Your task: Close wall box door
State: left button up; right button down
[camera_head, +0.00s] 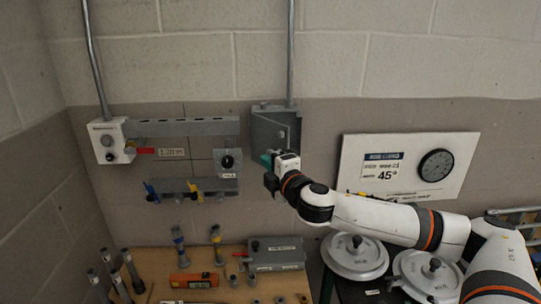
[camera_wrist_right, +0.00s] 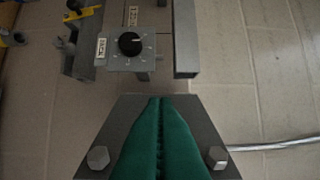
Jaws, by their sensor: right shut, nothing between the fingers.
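The grey wall box (camera_head: 275,122) hangs on the wall below a vertical conduit in the head view. A slanted grey panel shows on it, and I cannot tell for sure how far its door stands open. My right gripper (camera_head: 266,160) is at the box's lower edge, its green fingers pointing left. In the right wrist view the green fingers (camera_wrist_right: 160,105) are pressed together with nothing between them. I cannot tell whether they touch the door. My left gripper is not in view.
Left of the box are a slotted rail (camera_head: 185,127), a dial unit (camera_head: 228,163) and a lower rail with coloured handles (camera_head: 190,186). A white sign with a gauge (camera_head: 410,165) is on the right. A wooden bench (camera_head: 225,284) with tools stands below.

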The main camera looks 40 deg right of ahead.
jog(key=shift+d, duration=0.4)
jog(key=shift+w+a, duration=0.1)
jog(key=shift+f, duration=0.1)
